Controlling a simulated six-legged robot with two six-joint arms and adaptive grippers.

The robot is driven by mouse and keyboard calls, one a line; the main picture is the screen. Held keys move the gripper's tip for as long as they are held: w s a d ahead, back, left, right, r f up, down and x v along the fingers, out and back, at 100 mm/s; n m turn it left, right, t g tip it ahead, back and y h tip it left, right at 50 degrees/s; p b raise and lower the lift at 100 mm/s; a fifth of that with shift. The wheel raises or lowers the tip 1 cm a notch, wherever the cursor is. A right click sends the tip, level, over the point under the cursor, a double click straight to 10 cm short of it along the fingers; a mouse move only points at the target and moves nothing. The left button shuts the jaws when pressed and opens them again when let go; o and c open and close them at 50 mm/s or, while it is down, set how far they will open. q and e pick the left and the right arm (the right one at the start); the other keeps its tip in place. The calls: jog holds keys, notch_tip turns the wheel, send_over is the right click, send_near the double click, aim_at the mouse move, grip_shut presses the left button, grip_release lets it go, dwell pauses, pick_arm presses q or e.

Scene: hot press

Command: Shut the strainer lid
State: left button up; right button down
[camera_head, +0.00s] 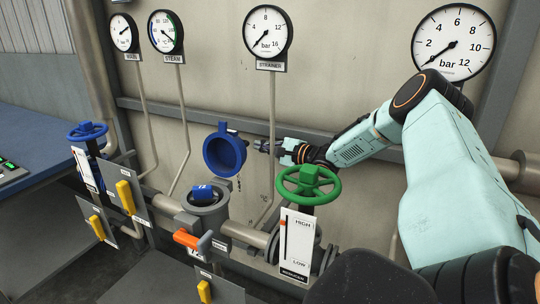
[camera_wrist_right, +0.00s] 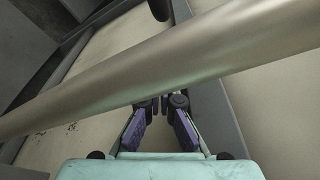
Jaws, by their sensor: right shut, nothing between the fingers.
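The blue round strainer lid (camera_head: 225,153) stands open, upright above the grey strainer body (camera_head: 208,212), its hollow side facing me. A blue piece (camera_head: 203,192) shows in the mouth of the body. My right gripper (camera_head: 259,146) is shut and empty, just right of the lid; I cannot tell whether it touches it. In the right wrist view my right gripper (camera_wrist_right: 163,104) shows its purple-padded fingers with a pipe crossing beyond them. The lid is not clearly seen there. My left gripper is out of view.
A green handwheel (camera_head: 309,182) stands in front of my right forearm, above a HIGH/LOW plate (camera_head: 296,243). An orange-ended lever (camera_head: 187,239) is below the strainer. The strainer gauge (camera_head: 268,32) hangs above on a thin pipe (camera_head: 271,110). A blue handwheel (camera_head: 87,131) is at left.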

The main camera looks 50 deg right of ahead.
aim_at(231, 146)
jog(key=a, duration=0.1)
jog(key=a+r+p, duration=0.1)
jog(key=a, duration=0.1)
jog(key=shift+s+a+r, duration=0.2)
jog(key=shift+r, duration=0.2)
dwell(0.3)
jog(key=shift+s+a+r+n+p, duration=0.2)
jog(key=shift+a+r+n+p, duration=0.35)
jog(key=shift+p, duration=0.6)
jog(key=shift+s+a+r+n+p, duration=0.2)
jog(key=shift+a+r+p, duration=0.35)
jog(key=shift+r+p, duration=0.45)
